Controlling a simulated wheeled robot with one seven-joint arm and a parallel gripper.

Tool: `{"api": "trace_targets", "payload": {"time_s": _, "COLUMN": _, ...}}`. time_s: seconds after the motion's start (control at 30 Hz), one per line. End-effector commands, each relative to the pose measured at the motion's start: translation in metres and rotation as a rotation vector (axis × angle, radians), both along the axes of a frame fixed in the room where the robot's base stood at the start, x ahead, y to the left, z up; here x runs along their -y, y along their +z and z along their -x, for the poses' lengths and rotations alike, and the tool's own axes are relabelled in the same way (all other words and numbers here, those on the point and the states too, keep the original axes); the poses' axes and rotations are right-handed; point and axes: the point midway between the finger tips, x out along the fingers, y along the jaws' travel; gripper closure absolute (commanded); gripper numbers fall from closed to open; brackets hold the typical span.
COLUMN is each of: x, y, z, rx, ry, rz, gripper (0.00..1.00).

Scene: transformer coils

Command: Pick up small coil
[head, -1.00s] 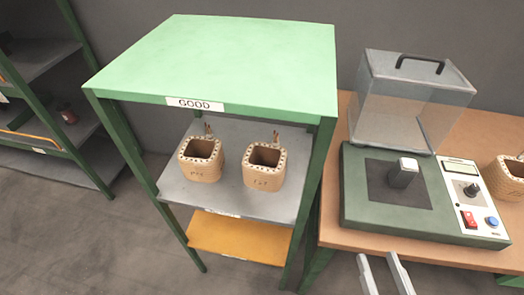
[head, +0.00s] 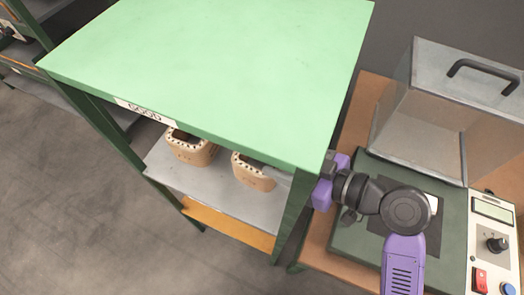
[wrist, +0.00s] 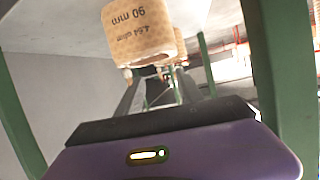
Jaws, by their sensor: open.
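Two tan coils stand on the grey middle shelf under the GOOD top: a left coil (head: 190,149) and a right coil (head: 252,172). The green top hides part of both. I cannot tell by size which is the small one. My gripper (head: 282,177) reaches in from the right past the front right post, its fingers partly hidden, close to the right coil. In the wrist view, which appears upside down, a coil (wrist: 140,32) with printed text is at the top, just ahead of my open gripper (wrist: 158,82). I cannot tell whether the fingers straddle it.
The green rack's top (head: 215,65) overhangs the shelf (head: 225,198), and its front right post (head: 293,215) is close beside my gripper. An orange shelf (head: 228,228) lies below. A tester (head: 360,220) with a clear cover (head: 430,125) stands on the table at right.

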Motion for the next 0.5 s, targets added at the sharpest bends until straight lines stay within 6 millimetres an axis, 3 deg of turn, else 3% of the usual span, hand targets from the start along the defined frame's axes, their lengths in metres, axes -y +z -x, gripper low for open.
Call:
{"api": "trace_targets", "payload": {"time_s": 0.2, "x": -0.008, "y": -0.008, "z": 0.022, "rx": 0.016, "ry": 0.116, "rz": 0.044, "gripper": 0.56}}
{"api": "trace_targets", "payload": {"time_s": 0.5, "x": -0.028, "y": -0.017, "z": 0.014, "rx": 0.031, "ry": 0.124, "rz": 0.053, "gripper": 0.56}}
